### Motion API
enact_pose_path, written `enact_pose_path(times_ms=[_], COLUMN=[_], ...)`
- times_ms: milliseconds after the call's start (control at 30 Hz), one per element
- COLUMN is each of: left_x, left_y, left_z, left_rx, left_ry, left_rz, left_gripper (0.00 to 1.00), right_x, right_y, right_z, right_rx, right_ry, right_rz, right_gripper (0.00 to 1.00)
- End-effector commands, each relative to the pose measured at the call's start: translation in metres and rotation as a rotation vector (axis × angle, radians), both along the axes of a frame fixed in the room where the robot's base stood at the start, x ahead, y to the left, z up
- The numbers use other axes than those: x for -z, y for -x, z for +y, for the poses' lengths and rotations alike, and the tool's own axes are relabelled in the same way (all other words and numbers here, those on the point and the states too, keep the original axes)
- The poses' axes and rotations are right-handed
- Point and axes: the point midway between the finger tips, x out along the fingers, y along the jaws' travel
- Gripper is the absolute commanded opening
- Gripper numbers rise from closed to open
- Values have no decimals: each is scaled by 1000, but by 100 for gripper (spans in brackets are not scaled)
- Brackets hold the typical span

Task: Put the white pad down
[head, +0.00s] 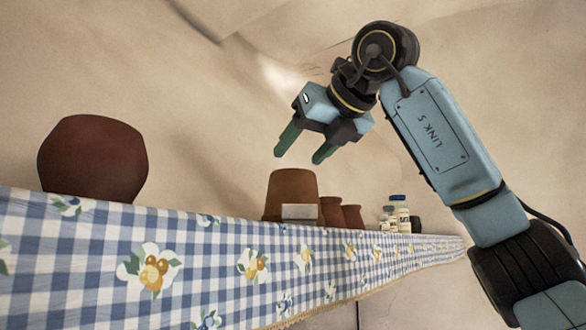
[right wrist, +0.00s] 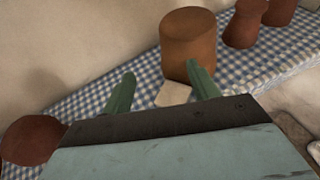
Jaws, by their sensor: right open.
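The white pad (head: 299,211) shows at the edge of the cloth-covered shelf, in front of an orange-brown pot. In the right wrist view the pad (right wrist: 174,93) lies on the checked cloth at the foot of that pot, seen between my fingers and partly hidden by one of them. My right gripper (head: 302,158) is open and empty, above the shelf and over the pot in the head view. Its green fingers (right wrist: 162,84) point toward the pad in the right wrist view and stay apart from it. My left gripper is not in view.
The orange-brown pot (head: 292,190) stands right behind the pad. A dark red-brown pot (head: 93,158) stands at the left, two smaller pots (head: 351,215) and small white bottles (head: 403,218) to the right. The checked cloth (head: 200,250) is clear between the left pot and the pad.

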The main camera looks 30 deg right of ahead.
Motion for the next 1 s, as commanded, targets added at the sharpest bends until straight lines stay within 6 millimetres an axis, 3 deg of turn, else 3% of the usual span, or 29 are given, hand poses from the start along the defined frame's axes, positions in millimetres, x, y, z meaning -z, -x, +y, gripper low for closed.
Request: enact_pose_path(times_ms=[200, 400, 1000], left_x=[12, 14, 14], left_y=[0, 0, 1], left_z=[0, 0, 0], left_rx=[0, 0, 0], left_ry=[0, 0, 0], left_rz=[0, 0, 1], left_gripper=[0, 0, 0], right_x=[-18, -27, -29], right_y=[45, 67, 71], right_z=[1, 1, 1], right_rx=[-2, -2, -1], right_ry=[0, 1, 1], right_rz=[-4, 0, 0], right_gripper=[60, 60, 60])
